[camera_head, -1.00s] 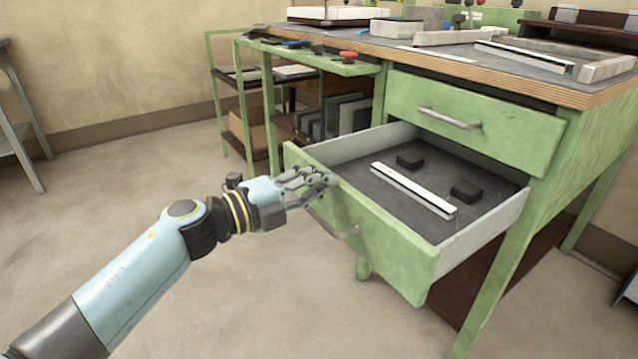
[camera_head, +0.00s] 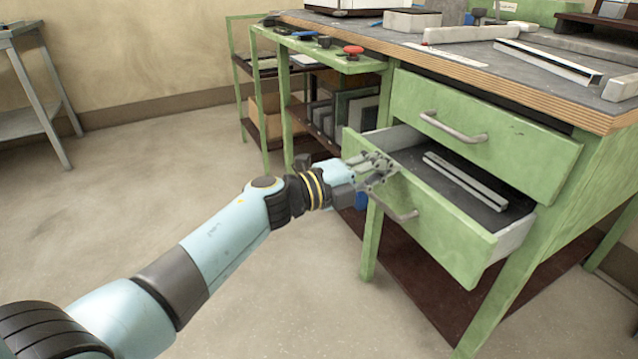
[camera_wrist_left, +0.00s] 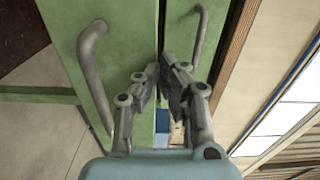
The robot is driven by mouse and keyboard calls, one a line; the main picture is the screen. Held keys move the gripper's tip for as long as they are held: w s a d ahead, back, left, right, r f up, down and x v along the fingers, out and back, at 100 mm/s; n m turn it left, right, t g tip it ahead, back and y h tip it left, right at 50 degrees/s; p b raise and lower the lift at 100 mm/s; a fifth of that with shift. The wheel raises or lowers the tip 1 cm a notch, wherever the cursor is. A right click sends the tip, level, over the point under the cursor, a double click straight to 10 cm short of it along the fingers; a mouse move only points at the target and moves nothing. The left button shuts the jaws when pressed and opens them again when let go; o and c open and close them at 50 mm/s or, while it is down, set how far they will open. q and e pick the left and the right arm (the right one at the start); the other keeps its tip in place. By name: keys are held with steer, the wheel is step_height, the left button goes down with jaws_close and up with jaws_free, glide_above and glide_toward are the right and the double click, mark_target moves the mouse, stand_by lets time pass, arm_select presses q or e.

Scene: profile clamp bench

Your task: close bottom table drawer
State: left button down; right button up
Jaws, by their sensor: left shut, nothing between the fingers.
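The bottom drawer (camera_head: 430,225) of the green bench is partly open, its front standing out from the frame. A white profile bar (camera_head: 465,180) lies inside on its dark floor. Its grey handle (camera_head: 398,211) is on the front and also shows in the left wrist view (camera_wrist_left: 92,75). My left gripper (camera_head: 385,165) is shut and empty at the top edge of the drawer front, near its left end. In the left wrist view the fingertips (camera_wrist_left: 158,85) are close together by the drawer's edge. Whether they touch it is unclear. My right gripper is not in view.
The upper drawer (camera_head: 485,130) is shut above, with its own handle (camera_head: 453,127). The worktop (camera_head: 450,60) carries profiles and blocks. A green side shelf (camera_head: 320,60) with tools stands at the left. The floor (camera_head: 130,200) in front is clear.

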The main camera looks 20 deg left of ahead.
arm_select(q)
steer(key=b+x, duration=0.1)
steer(key=x, duration=0.5)
steer(key=shift+w+d+f, duration=0.1)
steer(key=shift+w+d, duration=0.15)
steer(key=shift+w, duration=0.05)
steer(key=shift+x, duration=0.8)
steer(key=shift+w+d+b, duration=0.2)
steer(key=shift+w+b, duration=0.1)
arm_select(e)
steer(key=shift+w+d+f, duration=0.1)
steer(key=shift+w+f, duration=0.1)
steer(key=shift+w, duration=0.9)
arm_select(q)
steer(key=shift+a, duration=0.1)
